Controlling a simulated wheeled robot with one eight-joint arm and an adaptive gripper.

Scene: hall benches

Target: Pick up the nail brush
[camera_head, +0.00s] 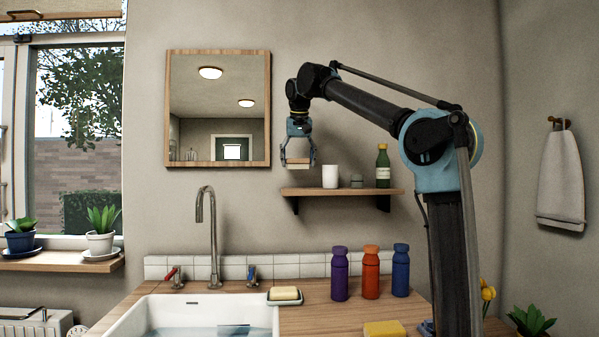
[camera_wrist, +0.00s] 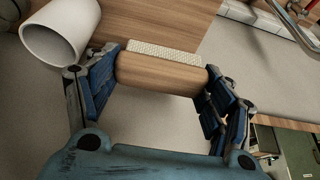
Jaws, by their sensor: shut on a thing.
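The nail brush (camera_head: 294,163) has a pale wooden back and cream bristles. In the wrist view, the brush (camera_wrist: 160,76) spans the space between the two blue finger pads, bristles on the far side. My gripper (camera_head: 298,157) is shut on the brush, one finger at each end; it also shows in the wrist view (camera_wrist: 161,84). In the head view the brush is above the left end of the wooden wall shelf (camera_head: 345,191), with a visible gap below it. Part of the brush is hidden by the fingers in the head view.
A white cup (camera_head: 330,176) stands on the shelf just right of my gripper. A small grey-green item (camera_head: 357,181) and a green bottle (camera_head: 383,166) stand further right. The mirror (camera_head: 218,160) is left. Below are several bottles, a soap dish (camera_head: 285,301) and the sink (camera_head: 130,322).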

